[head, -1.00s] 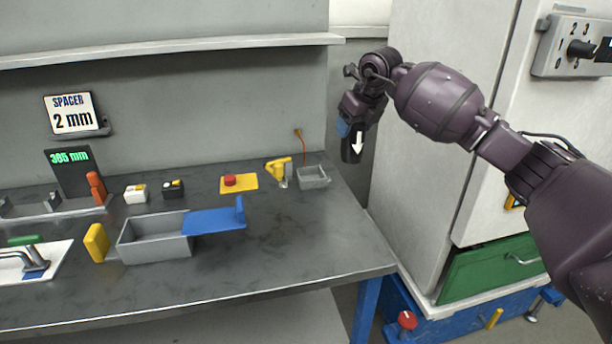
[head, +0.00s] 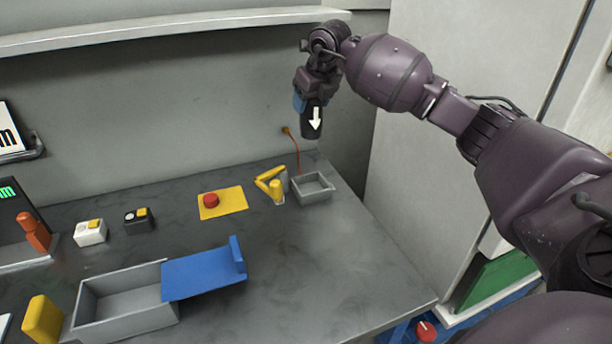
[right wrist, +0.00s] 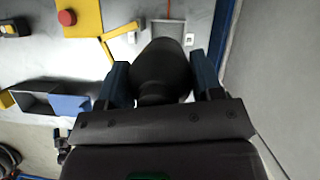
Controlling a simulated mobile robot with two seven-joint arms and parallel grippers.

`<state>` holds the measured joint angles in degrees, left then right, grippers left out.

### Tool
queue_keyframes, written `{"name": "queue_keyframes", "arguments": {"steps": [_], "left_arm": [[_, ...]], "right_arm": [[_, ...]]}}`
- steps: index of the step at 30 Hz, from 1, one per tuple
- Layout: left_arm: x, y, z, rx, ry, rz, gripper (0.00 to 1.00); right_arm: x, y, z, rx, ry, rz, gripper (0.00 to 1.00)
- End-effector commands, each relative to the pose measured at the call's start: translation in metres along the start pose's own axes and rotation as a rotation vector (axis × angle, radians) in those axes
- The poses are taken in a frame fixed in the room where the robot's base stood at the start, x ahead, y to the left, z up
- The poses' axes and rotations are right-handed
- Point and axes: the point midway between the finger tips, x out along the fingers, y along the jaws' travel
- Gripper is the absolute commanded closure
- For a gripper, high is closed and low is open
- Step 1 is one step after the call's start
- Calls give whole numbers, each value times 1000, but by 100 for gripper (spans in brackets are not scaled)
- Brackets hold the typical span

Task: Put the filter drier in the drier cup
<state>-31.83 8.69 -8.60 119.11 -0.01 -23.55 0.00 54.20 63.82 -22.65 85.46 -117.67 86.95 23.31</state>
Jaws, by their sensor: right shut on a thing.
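The filter drier (head: 312,122) is a black cylinder with a white arrow pointing down. My right gripper (head: 309,102) is shut on its upper part and holds it roughly upright in the air above the bench's back right corner. In the right wrist view the drier (right wrist: 160,68) sits between the blue fingers and hides part of what lies below. A small grey open-topped square holder (head: 312,188), which looks like the drier cup, stands on the bench below the drier, clearly apart from it. My left gripper is not in view.
A yellow clamp (head: 270,185) stands just left of the grey holder, and an orange cable (head: 296,150) runs behind it. A red button on a yellow plate (head: 222,204) and a grey box with a blue lid (head: 205,275) are further left. The bench's front right is clear.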

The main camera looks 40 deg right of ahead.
Motion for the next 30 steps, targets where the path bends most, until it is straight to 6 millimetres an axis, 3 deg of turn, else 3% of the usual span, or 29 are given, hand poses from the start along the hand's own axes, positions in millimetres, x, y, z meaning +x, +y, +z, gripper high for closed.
{"name": "queue_keyframes", "arguments": {"steps": [7,15,26,30], "left_arm": [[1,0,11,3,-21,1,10],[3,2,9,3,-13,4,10],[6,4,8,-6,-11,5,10],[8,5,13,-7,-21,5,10]], "right_arm": [[53,1,-24,0,6,1,74],[102,0,-46,1,4,0,74],[125,0,-56,1,1,0,74],[144,1,-65,1,5,2,74]]}}
